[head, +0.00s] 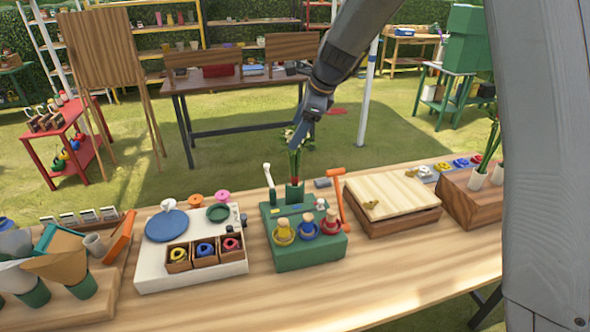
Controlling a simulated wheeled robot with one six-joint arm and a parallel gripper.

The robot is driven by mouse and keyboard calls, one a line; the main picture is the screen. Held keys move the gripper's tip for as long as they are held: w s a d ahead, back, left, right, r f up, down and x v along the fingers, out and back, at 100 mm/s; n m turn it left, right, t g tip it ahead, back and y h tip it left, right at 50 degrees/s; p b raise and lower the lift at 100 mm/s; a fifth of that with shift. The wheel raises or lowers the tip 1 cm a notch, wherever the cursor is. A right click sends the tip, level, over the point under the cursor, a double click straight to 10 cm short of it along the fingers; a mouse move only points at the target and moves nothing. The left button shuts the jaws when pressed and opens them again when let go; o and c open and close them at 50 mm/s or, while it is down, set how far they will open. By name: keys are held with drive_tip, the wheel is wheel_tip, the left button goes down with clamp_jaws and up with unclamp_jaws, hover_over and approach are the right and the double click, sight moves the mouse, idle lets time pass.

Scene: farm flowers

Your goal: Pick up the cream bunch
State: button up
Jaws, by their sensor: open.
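The cream bunch (290,136) stands upright, its small pale heads on green stems above a green holder (294,193) at the back of the green block. A bit of red shows at the foot of the stems. My gripper (300,140) points down at the height of the flower heads, overlapping the bunch in the head view. The jaws are open, and stems show below them. I cannot tell whether the stems lie between the fingers or behind them.
A white board (190,275) with a blue disc stands left. A wooden box (390,215) stands right, before a planter (470,200). The table's front edge is clear.

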drive_tip(key=w+f+b, duration=0.1)
drive_tip(key=f, duration=0.1)
drive_tip(key=w+f+b, duration=0.1)
drive_tip(key=b, duration=0.1)
drive_tip(key=shift+f, duration=0.35)
drive_tip(key=shift+w+f+b, duration=0.25)
drive_tip(key=shift+f+b, duration=0.45)
drive_tip(key=shift+f, duration=0.05)
drive_tip(key=p, duration=0.3)
hover_over(295, 173)
drive_tip(key=w+a, duration=0.2)
drive_tip(key=w, duration=0.1)
drive_tip(key=shift+s+f, duration=0.2)
drive_tip(key=shift+f, duration=3.05)
drive_tip(key=c, duration=1.6)
